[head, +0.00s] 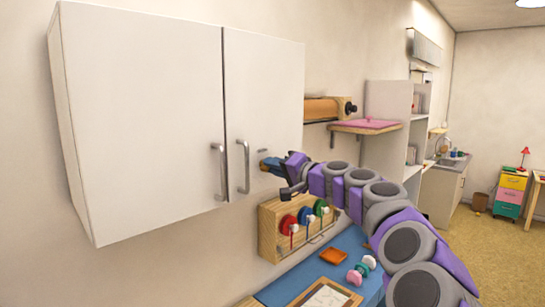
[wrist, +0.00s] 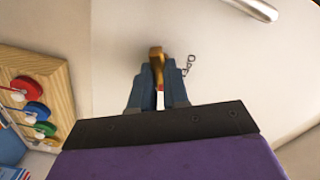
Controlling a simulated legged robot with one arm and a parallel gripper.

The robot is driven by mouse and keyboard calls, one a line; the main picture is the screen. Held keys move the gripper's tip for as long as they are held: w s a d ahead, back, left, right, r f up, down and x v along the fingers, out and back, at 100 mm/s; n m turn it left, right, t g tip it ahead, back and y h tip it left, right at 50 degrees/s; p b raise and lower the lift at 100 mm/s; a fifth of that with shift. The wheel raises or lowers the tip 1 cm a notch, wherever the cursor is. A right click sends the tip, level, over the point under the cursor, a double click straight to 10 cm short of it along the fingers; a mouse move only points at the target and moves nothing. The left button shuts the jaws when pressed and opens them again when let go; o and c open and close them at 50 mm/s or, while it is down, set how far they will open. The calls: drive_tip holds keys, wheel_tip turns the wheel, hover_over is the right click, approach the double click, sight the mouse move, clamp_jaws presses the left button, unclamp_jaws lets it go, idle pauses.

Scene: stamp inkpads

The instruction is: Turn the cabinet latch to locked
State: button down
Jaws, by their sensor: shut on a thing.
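A white wall cabinet (head: 140,110) has two doors, both closed, each with a grey metal handle. My gripper (head: 268,163) reaches in from the right to the right door (head: 262,90), beside its handle (head: 242,166). In the wrist view, the blue fingers of my gripper (wrist: 158,74) are shut on a small brass latch (wrist: 156,53) on the white door face. The latch tip shows above the fingertips and points up in that picture; its lower part is hidden between them. Small dark marks (wrist: 188,65) are on the door just right of the latch.
A wooden rack with coloured reels (head: 270,232) hangs below the cabinet; it also shows at the left of the wrist view (wrist: 48,85). A blue table (head: 300,278) with an orange tray (head: 334,256) is underneath. A pink-topped shelf (head: 365,126) is to the right.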

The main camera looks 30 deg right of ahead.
drive_tip(key=m+p, duration=0.5)
drive_tip(key=shift+d, duration=0.1)
drive_tip(key=shift+f+m+p, duration=0.2)
drive_tip(key=shift+m+p, duration=0.15)
drive_tip(key=shift+m, duration=0.05)
drive_tip(key=c, duration=1.1)
unclamp_jaws()
drive_tip(key=shift+d, duration=0.35)
drive_tip(key=b+v, duration=0.1)
drive_tip(key=v, duration=1.6)
drive_tip(key=shift+s+d, duration=0.15)
